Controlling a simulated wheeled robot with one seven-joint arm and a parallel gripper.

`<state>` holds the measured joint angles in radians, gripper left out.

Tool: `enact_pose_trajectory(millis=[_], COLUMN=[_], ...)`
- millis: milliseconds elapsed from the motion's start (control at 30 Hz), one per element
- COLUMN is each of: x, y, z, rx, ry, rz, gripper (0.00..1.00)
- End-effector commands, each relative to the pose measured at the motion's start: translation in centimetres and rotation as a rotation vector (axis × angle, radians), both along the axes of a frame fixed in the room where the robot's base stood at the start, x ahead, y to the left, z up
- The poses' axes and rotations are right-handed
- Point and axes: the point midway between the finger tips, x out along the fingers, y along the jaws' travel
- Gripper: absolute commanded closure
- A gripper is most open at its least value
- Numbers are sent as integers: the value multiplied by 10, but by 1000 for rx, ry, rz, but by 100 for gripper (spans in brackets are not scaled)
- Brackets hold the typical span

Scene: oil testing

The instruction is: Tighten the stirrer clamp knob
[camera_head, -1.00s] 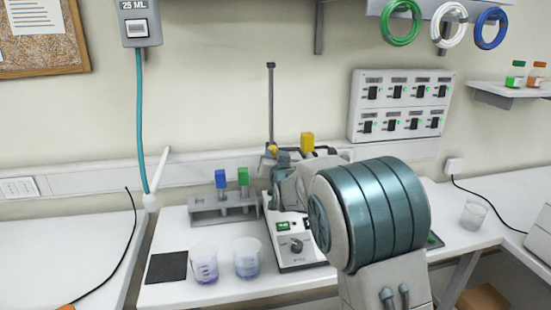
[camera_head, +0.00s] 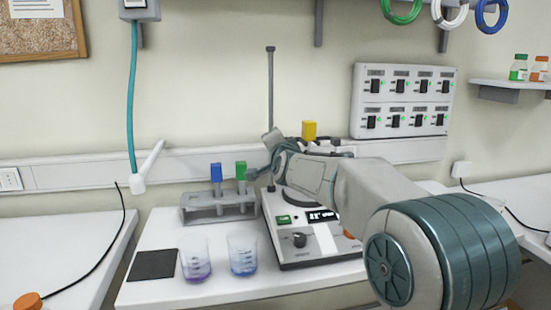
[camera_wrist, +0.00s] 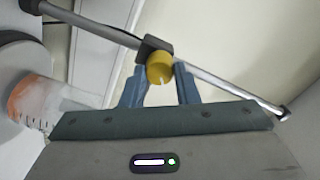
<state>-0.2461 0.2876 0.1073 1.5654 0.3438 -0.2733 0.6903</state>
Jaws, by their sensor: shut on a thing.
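The yellow clamp knob (camera_wrist: 160,68) sits on a dark clamp block (camera_wrist: 154,44) on a slanting metal rod in the wrist view. The two blue fingers of my gripper (camera_wrist: 160,80) reach up to it, one on each side, and are shut on it. In the head view my gripper (camera_head: 268,162) is at the upright rod (camera_head: 270,95) above the stirrer base (camera_head: 291,257), and the knob is hidden behind it. The base has a dark dial and a lit display. My arm covers part of the stirrer.
A rack (camera_head: 215,210) with blue- and green-capped tubes stands left of the stirrer. Two beakers (camera_head: 196,265) (camera_head: 243,258) and a black pad (camera_head: 153,265) are in front. A graduated vessel (camera_wrist: 35,103) is close at left in the wrist view. A switch panel (camera_head: 403,100) is behind.

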Motion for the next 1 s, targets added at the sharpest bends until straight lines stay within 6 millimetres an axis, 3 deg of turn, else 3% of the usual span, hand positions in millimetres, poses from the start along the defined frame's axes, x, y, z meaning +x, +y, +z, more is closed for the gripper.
enact_pose_trajectory(millis=[600, 1000], x=[0, 0], y=[-1, -1], z=[-1, 0], rx=[519, 682], ry=[148, 195], rz=[0, -1], gripper=[95, 95])
